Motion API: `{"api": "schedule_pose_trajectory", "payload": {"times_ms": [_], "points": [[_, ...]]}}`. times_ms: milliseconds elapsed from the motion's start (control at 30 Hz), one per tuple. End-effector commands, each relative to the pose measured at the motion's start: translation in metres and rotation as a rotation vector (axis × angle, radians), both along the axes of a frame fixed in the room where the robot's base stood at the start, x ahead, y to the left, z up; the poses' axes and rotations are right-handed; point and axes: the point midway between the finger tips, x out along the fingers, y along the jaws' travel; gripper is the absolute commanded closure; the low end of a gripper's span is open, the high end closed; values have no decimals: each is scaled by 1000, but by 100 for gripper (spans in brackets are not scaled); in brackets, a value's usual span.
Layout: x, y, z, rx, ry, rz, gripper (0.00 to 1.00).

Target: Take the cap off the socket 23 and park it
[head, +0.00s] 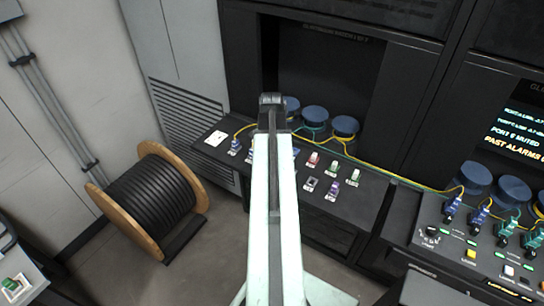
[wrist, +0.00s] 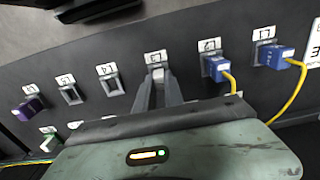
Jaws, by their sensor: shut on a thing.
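In the wrist view my gripper (wrist: 158,88) reaches to a socket in the middle of the dark panel (wrist: 240,120). Its fingers are shut on a small grey cap (wrist: 158,74), just below a white number label (wrist: 155,57). The label's number is not clear to me, so I cannot tell whether this is socket 23. The cap is largely hidden between the fingers, and I cannot tell whether it is still seated. In the head view my own arm hides the gripper and this socket.
Blue plugs (wrist: 215,66) with yellow cables stand close to the right in the wrist view. Square empty-looking sockets (wrist: 70,93) and a purple piece (wrist: 30,108) lie to the left. The head view shows a cable reel (head: 150,200) on the floor and blue round spools (head: 314,118) behind the panel.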

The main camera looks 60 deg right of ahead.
Motion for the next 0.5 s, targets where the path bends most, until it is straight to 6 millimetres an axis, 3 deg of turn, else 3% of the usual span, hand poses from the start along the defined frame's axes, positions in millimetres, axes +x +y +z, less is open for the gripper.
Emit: {"api": "schedule_pose_trajectory", "payload": {"times_ms": [267,300,400,500], "points": [[0,0,-4,0,0,0,100],[0,0,-4,0,0,0,84],[0,0,-4,0,0,0,62],[0,0,-4,0,0,0,62]]}}
